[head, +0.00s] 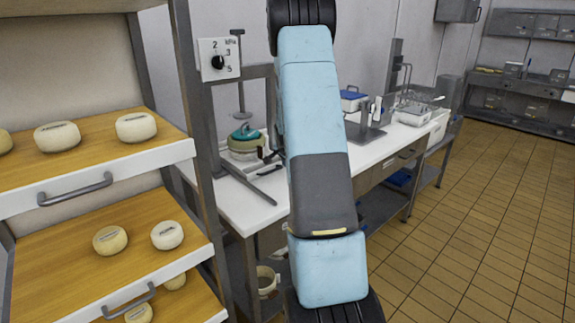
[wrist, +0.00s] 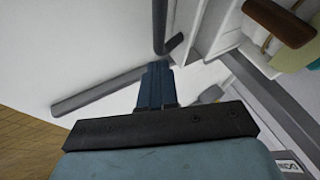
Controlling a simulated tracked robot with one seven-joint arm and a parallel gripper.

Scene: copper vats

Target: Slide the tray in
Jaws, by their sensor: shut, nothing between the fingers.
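An upper tray (head: 115,177) with a wooden bed, white front and grey bar handle (head: 75,190) is in the rack at left in the head view. Pale cheese wheels (head: 136,127) sit on it. A second tray (head: 150,275) with its own handle is below, and part of a third (head: 202,306) shows at the bottom. I cannot tell which tray the task means. My gripper (wrist: 157,66) is shut and empty in the wrist view, over a white surface beside a grey metal bar. No tray shows in the wrist view. In the head view my arm hides the gripper.
A white counter (head: 250,204) stands right of the rack, with a press frame and a green-lidded pot (head: 245,140) on it. In the wrist view, a grey bar (wrist: 100,93) lies near my fingers. Tiled floor (head: 480,220) is clear at right.

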